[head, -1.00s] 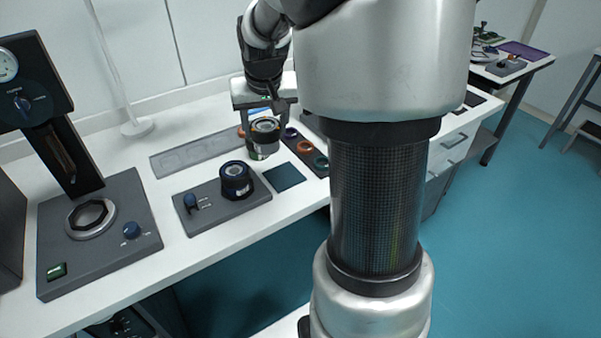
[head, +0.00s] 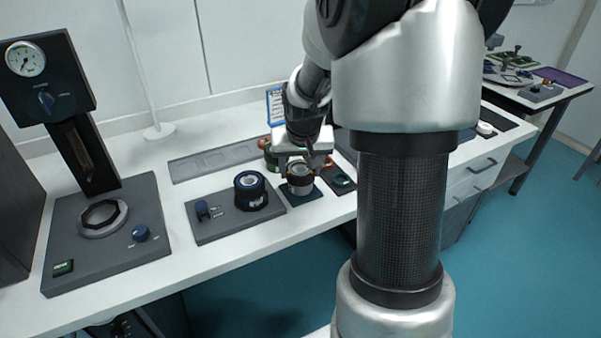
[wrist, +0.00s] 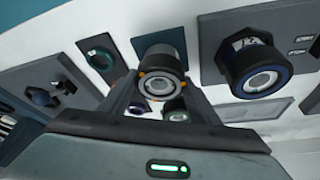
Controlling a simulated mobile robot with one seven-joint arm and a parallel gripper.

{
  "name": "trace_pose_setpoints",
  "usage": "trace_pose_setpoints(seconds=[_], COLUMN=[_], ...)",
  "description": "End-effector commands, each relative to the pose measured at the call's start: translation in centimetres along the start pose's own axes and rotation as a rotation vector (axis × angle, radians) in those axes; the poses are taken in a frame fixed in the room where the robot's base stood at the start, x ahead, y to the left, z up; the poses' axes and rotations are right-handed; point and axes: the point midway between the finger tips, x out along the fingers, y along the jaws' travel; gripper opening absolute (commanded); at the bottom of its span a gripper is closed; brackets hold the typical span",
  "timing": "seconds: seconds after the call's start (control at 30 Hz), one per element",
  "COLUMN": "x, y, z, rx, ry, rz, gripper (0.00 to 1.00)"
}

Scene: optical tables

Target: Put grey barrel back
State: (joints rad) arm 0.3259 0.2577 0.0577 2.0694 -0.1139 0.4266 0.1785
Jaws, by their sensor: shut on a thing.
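The grey barrel (head: 300,182) is a short grey cylinder with a dark band, upright between my fingers. My gripper (head: 301,165) is shut on it from above. It is over the dark blue square mat (head: 302,200); I cannot tell whether its bottom touches the mat. In the wrist view the barrel (wrist: 161,75) shows its round lens face and small orange marks, between my two fingertips (wrist: 160,88). The mat (wrist: 160,45) is partly hidden behind it there.
Left of the mat is a grey plate (head: 222,226) bearing a black barrel with a blue ring (head: 250,190). Right is a dark tray with a green ring (head: 342,180). More barrels (head: 270,155) stand close behind. A gauge press (head: 100,250) stands at the left.

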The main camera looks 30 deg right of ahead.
Motion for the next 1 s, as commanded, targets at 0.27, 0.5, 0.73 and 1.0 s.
trace_pose_setpoints(seconds=[0.27,0.5,0.73,1.0], x=[0.3,0.7,0.7,-0.6], y=[0.0,0.0,0.0,0.0], z=[0.1,0.3,0.3,0.0], rx=[0.0,0.0,0.0,0.0], ry=[0.004,0.002,0.001,0.004], rz=[0.0,0.0,0.0,0.0], gripper=[0.26,0.64,0.75,0.75])
